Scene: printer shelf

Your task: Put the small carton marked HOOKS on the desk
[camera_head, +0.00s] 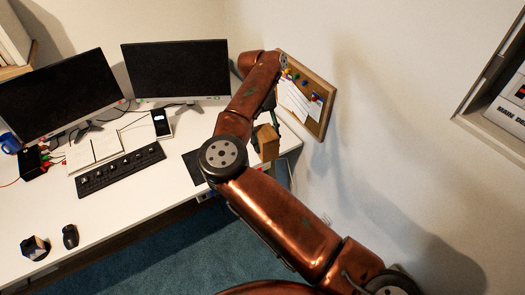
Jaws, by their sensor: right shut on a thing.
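A small brown carton (267,143) is at the right end of the white desk (150,200), near the wall. No marking can be read on it. My right arm reaches in from the lower right, and its gripper (273,122) points down, shut on the carton from above. The fingers are partly hidden behind my arm. I cannot tell whether the carton touches the desk top or is held just above it. My left gripper is not in view.
Two monitors (175,72) stand at the back of the desk. A corkboard (318,115) hangs close to the gripper. The desk's front middle is clear.

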